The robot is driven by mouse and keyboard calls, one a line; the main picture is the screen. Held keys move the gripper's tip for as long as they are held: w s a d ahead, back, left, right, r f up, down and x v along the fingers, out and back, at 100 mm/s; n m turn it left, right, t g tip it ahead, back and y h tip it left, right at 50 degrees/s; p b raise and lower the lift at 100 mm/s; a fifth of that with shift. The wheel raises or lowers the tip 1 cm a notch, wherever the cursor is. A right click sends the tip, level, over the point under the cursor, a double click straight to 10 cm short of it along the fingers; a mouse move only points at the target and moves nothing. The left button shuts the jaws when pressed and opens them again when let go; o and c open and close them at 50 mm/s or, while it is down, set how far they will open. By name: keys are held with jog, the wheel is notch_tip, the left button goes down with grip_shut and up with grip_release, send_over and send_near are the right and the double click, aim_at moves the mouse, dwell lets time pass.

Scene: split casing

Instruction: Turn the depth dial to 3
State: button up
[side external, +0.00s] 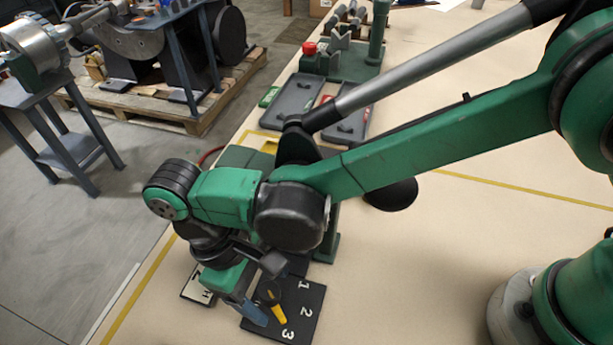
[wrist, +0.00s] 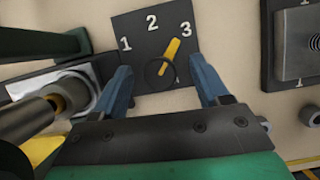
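The depth dial has a black square plate with white numerals 1, 2 and 3, seen in the side view (side external: 306,326) and the wrist view (wrist: 121,22). Its yellow pointer (wrist: 170,50) extends from a dark round knob (wrist: 160,73) and points at or very near 3. In the side view the pointer (side external: 279,313) also lines up with 3. My gripper (wrist: 161,66) is open, with one blue finger on each side of the knob and visible gaps between. In the side view my gripper (side external: 262,299) is low over the plate and partly hides the knob.
Grey trays (side external: 293,95) and a green fixture with a red knob (side external: 310,48) stand farther back. In the wrist view, a metal block on a dark base (wrist: 295,45) is at right. The bench right of the dial is clear.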

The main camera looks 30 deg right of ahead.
jog(key=shift+v, duration=2.8)
